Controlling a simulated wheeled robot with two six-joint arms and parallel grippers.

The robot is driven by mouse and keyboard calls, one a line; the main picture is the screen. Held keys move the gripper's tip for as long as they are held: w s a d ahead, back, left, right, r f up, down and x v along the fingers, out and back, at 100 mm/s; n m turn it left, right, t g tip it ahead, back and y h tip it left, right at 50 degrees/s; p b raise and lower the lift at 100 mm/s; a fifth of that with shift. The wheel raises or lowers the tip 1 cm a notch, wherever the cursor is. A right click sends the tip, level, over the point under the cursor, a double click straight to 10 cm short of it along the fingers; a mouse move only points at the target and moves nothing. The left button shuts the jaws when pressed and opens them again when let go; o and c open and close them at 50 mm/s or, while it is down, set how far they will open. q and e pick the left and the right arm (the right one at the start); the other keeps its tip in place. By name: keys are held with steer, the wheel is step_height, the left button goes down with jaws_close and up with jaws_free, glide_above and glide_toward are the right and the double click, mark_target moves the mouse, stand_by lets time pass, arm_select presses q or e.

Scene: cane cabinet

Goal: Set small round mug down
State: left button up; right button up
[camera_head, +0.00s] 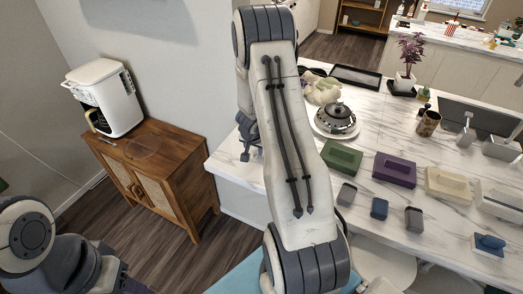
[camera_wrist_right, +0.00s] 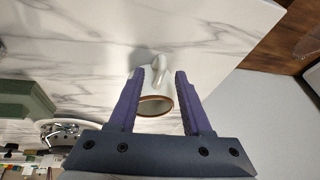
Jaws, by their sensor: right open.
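The small round mug (camera_wrist_right: 157,88) is white with a brown rim and shows in the right wrist view, against the white marble counter (camera_wrist_right: 100,35). Its open rim faces the camera and its handle points away. My right gripper (camera_wrist_right: 163,73) is open, with one purple finger on each side of the mug. Whether either finger touches it I cannot tell. In the head view my right gripper (camera_head: 248,148) is over the counter's left end, partly behind my right arm; I cannot make out the mug there. My left arm is at the lower left, its gripper out of view.
The counter's edge lies close to the mug. Green (camera_head: 342,156), purple (camera_head: 395,170) and cream (camera_head: 448,186) boxes and a plate with a dark domed item (camera_head: 336,118) stand to the right. A wooden cane cabinet (camera_head: 160,170) with a white coffee machine (camera_head: 104,97) stands left.

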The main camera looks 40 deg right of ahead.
steer(key=x, duration=0.2)
steer(key=shift+w+f, duration=0.1)
steer(key=shift+f, duration=0.25)
steer(key=shift+r, duration=0.1)
jaws_close()
steer(key=shift+d, duration=0.1)
stand_by(0.8)
